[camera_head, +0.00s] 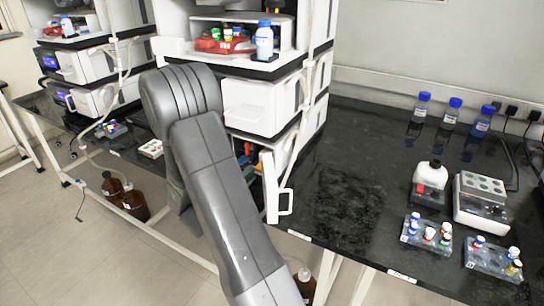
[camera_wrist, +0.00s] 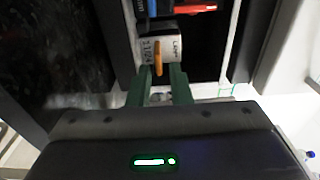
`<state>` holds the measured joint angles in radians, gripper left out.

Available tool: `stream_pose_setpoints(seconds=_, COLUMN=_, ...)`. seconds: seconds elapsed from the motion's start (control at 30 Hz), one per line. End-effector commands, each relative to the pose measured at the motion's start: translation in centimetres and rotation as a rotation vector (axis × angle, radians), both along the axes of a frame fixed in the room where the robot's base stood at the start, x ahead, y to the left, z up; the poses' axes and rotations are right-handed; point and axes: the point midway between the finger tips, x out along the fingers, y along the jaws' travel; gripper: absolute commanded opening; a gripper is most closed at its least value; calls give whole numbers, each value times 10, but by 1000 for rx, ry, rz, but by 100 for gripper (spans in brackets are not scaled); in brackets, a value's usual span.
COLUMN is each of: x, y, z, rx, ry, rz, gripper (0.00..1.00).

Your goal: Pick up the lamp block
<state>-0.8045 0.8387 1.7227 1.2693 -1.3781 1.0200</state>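The lamp block is white, with "LAMP" and a number printed on it, and shows in the wrist view (camera_wrist: 175,49). An orange tab (camera_wrist: 157,63) stands out from its front. My gripper (camera_wrist: 162,76) has two green fingers in front of the block. They are apart, one on each side of the tab, with visible gaps, and I see no grip on it. In the head view my arm hides the gripper, and I cannot make out the lamp block there.
The instrument column's white door (camera_head: 270,188) stands open beside my arm. Blue and red parts (camera_wrist: 195,8) sit beyond the lamp block, and dark walls flank the opening. The black bench (camera_head: 345,190) is clear right of the door, with vial racks (camera_head: 427,236) farther right.

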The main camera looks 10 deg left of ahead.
Motion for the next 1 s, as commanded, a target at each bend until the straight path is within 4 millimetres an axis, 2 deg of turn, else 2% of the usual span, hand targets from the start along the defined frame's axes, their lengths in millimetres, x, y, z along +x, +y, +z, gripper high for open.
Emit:
stream_pose_setpoints(seconds=0.4, x=46, y=-19, z=-3, rx=0, ry=-1, rz=-1, gripper=18)
stream_pose_setpoints(seconds=0.67, x=49, y=-19, z=-3, rx=0, ry=0, rz=1, gripper=18)
stream_pose_setpoints(seconds=0.77, x=49, y=-19, z=-3, rx=0, ry=0, rz=1, gripper=0)
stream_pose_setpoints(seconds=1.0, x=49, y=-19, z=-3, rx=0, ry=-1, rz=1, gripper=0)
